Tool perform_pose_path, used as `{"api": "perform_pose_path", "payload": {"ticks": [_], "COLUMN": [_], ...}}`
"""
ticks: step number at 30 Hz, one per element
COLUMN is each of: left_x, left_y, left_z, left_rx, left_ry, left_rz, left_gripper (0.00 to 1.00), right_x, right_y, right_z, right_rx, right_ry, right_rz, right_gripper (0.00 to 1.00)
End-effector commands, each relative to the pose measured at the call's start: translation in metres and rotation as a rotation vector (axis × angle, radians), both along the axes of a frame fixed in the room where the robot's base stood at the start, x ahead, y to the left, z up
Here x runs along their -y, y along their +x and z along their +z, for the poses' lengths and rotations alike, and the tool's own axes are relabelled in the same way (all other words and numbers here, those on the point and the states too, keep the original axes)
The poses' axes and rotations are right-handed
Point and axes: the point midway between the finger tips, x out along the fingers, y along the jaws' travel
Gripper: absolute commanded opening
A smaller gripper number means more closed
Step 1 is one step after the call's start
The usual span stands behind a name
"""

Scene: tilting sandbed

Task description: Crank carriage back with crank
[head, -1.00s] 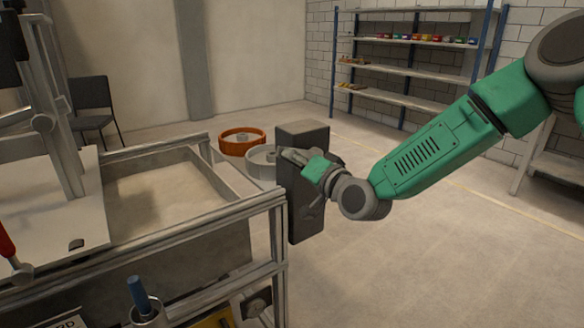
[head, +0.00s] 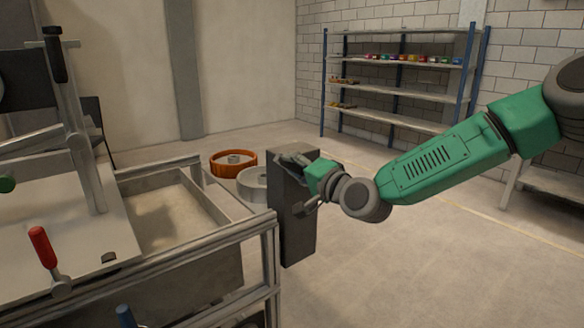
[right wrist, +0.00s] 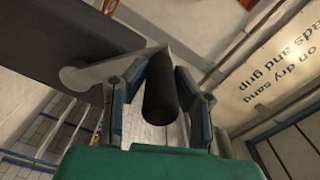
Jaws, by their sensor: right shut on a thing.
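My right gripper (head: 306,170) reaches in from the right to the dark upright box (head: 297,225) at the sandbed's right end. In the right wrist view its fingers (right wrist: 160,98) are shut on a black cylindrical crank handle (right wrist: 160,88). A grey crank arm (right wrist: 88,76) runs from the handle's far end toward the left, beside the dark box (right wrist: 70,40). In the head view the hand mostly hides the crank. The sandbed (head: 262,222) has a metal frame. An upright metal frame (head: 75,125), perhaps the carriage, stands at the left. My left gripper is not in view.
A red-handled lever (head: 43,247) stands on the near left panel. A blue handle (head: 125,316) shows at the bottom edge. Behind the box are an orange ring (head: 233,160) and a grey ring (head: 253,183) on the floor. Shelves (head: 400,78) stand far back.

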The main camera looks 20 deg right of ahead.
Motion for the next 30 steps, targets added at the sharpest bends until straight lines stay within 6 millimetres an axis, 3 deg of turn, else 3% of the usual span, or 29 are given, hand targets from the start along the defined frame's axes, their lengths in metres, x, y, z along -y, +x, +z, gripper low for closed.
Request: {"api": "perform_pose_path", "payload": {"ticks": [5,6,7,20,30], "left_x": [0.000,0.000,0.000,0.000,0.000], "left_y": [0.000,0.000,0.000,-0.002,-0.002], "left_z": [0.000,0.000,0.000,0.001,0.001], "left_rx": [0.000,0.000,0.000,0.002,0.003], "left_ry": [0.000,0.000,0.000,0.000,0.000], "left_rz": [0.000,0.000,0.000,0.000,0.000], "left_gripper": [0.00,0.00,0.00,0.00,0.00], "right_x": [0.002,0.002,0.002,0.004,0.028], "right_y": [0.001,0.001,0.001,-0.008,-0.070], "right_z": [0.000,0.000,0.000,-0.001,-0.001], "right_rx": [0.000,0.000,0.000,-0.002,-0.002], "right_ry": [0.001,0.001,0.001,0.000,0.003], "right_rz": [-0.005,-0.004,-0.004,-0.002,-0.003], "right_gripper": [0.00,0.33,0.43,0.43,0.43]}}
